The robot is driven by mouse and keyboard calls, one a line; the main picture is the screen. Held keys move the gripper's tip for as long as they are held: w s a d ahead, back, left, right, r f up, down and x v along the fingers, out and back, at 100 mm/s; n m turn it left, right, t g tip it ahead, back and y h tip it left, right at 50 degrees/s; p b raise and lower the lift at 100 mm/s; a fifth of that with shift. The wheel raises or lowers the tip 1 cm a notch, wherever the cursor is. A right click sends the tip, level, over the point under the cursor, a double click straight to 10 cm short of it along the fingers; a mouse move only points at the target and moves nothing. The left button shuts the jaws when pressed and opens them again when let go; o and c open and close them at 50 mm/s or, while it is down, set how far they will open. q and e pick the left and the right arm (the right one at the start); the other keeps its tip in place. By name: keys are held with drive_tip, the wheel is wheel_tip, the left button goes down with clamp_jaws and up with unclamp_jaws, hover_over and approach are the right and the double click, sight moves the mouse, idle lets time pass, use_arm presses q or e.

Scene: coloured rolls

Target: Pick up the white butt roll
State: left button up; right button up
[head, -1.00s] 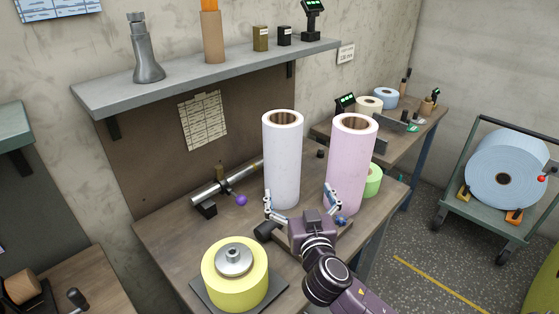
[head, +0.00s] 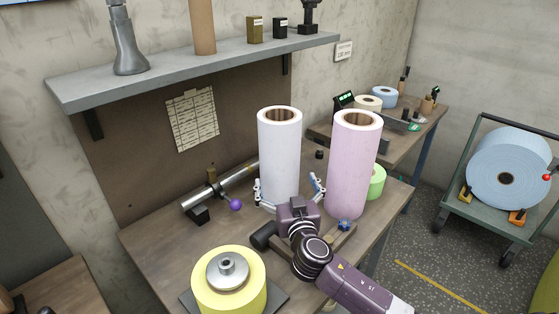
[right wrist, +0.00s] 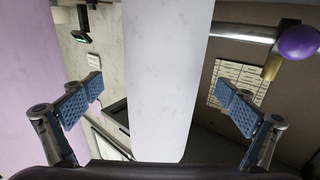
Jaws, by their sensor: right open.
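The white butt roll (head: 280,150) stands upright on the workbench, a tall white cylinder with a brown core. My right gripper (head: 289,187) is open in front of its lower part, one finger near each side. In the right wrist view the white roll (right wrist: 168,75) runs between the open fingers (right wrist: 167,103), with a gap on both sides. The roll's base is hidden behind my gripper in the head view. My left gripper is not in view.
A pink roll (head: 353,165) stands close on the right, with a green roll (head: 377,182) behind it. A yellow roll (head: 229,289) sits at front left. A metal bar (head: 222,186) with a purple knob (head: 236,205) lies left of the white roll. A shelf (head: 190,72) hangs above.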

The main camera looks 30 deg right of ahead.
drive_tip(key=shift+w+d, duration=0.1)
drive_tip(key=shift+w, duration=0.25)
drive_tip(key=shift+w+r+p, duration=0.15)
drive_tip(key=shift+w+p, duration=0.15)
drive_tip(key=shift+w, duration=0.15)
drive_tip(key=p+x, duration=0.1)
drive_tip(key=x, duration=0.2)
drive_tip(key=shift+w, duration=0.65)
drive_tip(key=c, duration=2)
drive_tip(key=shift+c, duration=0.9)
